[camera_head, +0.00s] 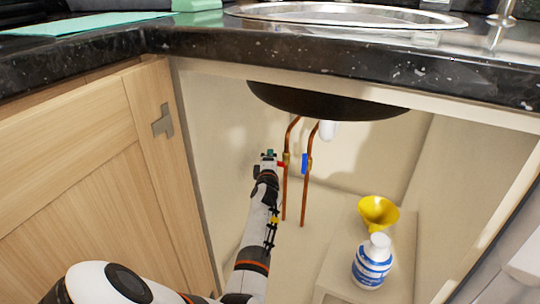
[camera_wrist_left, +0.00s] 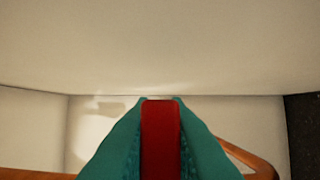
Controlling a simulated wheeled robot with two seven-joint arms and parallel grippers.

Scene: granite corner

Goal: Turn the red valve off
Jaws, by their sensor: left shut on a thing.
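The red valve (camera_head: 281,164) sits on the left copper pipe (camera_head: 286,195) under the sink, and only a small red part shows in the head view. In the left wrist view its red handle (camera_wrist_left: 160,138) stands between two teal fingers. My left gripper (camera_head: 269,157) reaches in from the left and is shut on this handle. A blue valve (camera_head: 305,163) is on the right copper pipe (camera_head: 308,190), just right of the red one and apart from my gripper. My right gripper is not in view.
A yellow funnel (camera_head: 378,212) and a white-and-blue bottle (camera_head: 372,262) stand on a pale box (camera_head: 338,262) at the right of the cabinet. The dark sink bowl (camera_head: 325,101) hangs above. A wooden door (camera_head: 100,165) stands at the left.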

